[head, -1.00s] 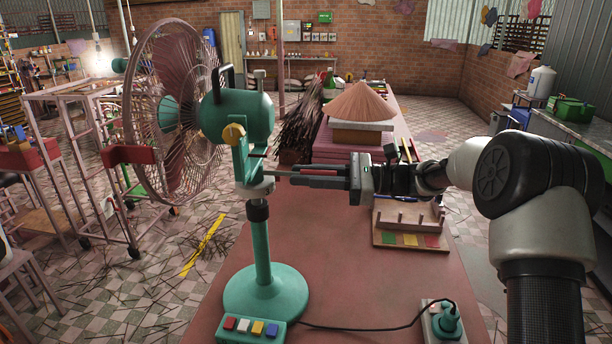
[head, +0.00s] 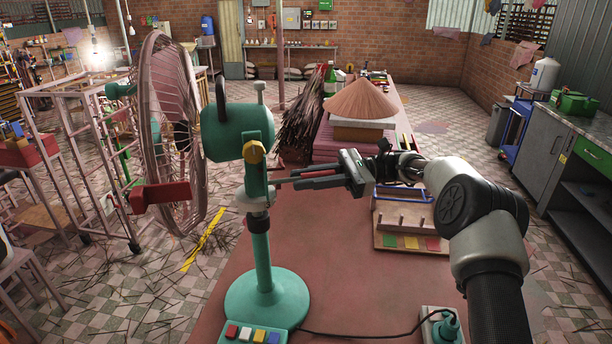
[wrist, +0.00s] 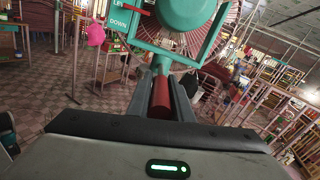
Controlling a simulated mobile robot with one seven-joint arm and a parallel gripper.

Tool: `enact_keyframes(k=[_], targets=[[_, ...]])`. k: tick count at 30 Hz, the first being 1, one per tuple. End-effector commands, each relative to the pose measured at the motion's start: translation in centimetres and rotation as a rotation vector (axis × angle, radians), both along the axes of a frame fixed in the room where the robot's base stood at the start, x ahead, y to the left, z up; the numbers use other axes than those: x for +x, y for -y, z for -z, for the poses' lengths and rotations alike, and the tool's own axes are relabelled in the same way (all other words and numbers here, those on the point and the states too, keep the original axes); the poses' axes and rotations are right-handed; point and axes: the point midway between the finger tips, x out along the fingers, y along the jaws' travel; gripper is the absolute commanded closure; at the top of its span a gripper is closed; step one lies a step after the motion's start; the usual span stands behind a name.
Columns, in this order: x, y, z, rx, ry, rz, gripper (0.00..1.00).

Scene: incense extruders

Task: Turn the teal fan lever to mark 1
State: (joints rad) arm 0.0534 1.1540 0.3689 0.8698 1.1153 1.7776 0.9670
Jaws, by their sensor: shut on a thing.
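The teal fan (head: 238,130) stands on the red table with its round base (head: 265,297) near the front. Its wire cage (head: 178,130) is seen nearly edge-on, to the left. A thin lever (head: 277,183) sticks out to the right from the fan's neck. My gripper (head: 290,182) is at the lever from the right, its fingers about level. In the wrist view, my gripper (wrist: 160,115) is shut on the lever's red grip (wrist: 160,98), with teal fan parts just beyond. I cannot make out any numbered mark.
A switch box (head: 252,335) with coloured buttons is at the fan's foot. A wooden peg rack (head: 405,238) stands under my arm.

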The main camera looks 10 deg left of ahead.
Motion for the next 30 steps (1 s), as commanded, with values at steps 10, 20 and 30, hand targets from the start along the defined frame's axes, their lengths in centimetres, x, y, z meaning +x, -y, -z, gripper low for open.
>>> enact_keyframes(k=[10,20,30], targets=[[0.0,-0.1,-0.3,0.004,0.005,0.002,0.63],[0.5,0.7,0.0,0.003,0.004,0.005,0.63],[2.9,5.3,-0.1,0.006,0.005,0.004,0.63]])
